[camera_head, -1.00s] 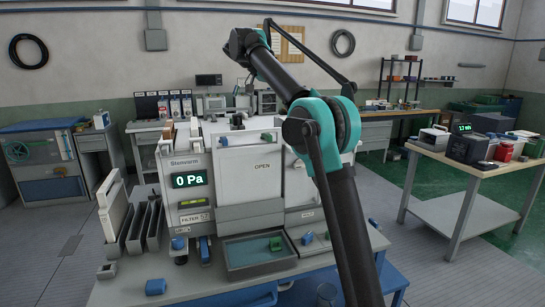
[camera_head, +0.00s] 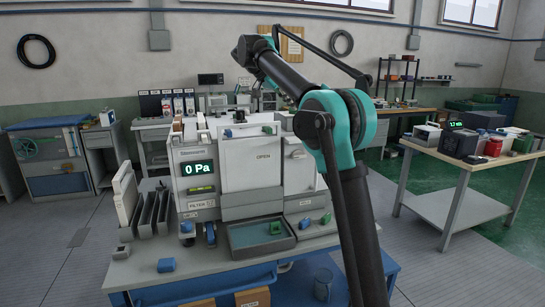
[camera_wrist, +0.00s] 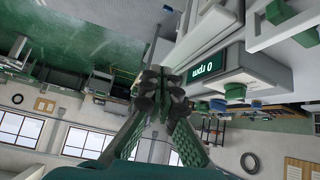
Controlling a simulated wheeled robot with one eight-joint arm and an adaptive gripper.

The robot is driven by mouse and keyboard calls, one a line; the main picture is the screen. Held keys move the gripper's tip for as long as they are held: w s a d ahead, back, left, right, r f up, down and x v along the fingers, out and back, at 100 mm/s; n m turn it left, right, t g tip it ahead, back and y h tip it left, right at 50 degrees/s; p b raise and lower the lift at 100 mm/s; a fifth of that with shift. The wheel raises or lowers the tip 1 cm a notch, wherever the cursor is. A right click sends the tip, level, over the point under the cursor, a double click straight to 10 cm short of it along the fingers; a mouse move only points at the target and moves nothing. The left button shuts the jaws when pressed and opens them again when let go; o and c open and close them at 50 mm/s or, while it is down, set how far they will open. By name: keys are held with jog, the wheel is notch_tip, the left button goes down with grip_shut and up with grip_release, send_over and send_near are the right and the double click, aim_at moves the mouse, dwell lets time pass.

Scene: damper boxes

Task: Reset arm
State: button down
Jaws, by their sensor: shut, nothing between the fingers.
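My arm (camera_head: 345,180) rises from the bottom of the head view, bends at a teal elbow and reaches up and left above the grey bench machine. My gripper (camera_wrist: 160,82) shows in the wrist view with its fingers together and nothing held, in the air. In the head view the gripper is hard to make out behind the arm's far end. In the wrist view a machine with a display (camera_wrist: 205,68) and blue and green knobs stands to the right of the fingers, tilted in the picture. I cannot tell whether the fingers are close to it.
The grey machine (camera_head: 205,155) reads 0 Pa and has a panel marked OPEN. A tray (camera_head: 240,254) with a green block (camera_head: 275,228) sits in front, and a blue block (camera_head: 166,265) lies to its left. A side table (camera_head: 450,162) stands at right, with clear floor beside it.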

jog(key=s+d+f+n+y, duration=0.2)
jog(key=s+d+f, duration=0.3)
jog(key=f, duration=0.4)
jog(key=s+d+f+n+y, duration=0.1)
jog(key=s+d+f+n, duration=0.15)
jog(key=s+f, duration=0.45)
jog(key=s+d+f+n+y, duration=0.25)
jog(key=s+f, duration=0.25)
jog(key=f, duration=0.5)
jog(key=s+d+f+n+y, duration=0.2)
jog(key=s+f+n, duration=0.3)
jog(key=s+f, duration=1.5)
jog(key=s, duration=0.3)
jog(key=shift+s+t+y, duration=0.3)
jog(key=shift+y, duration=0.05)
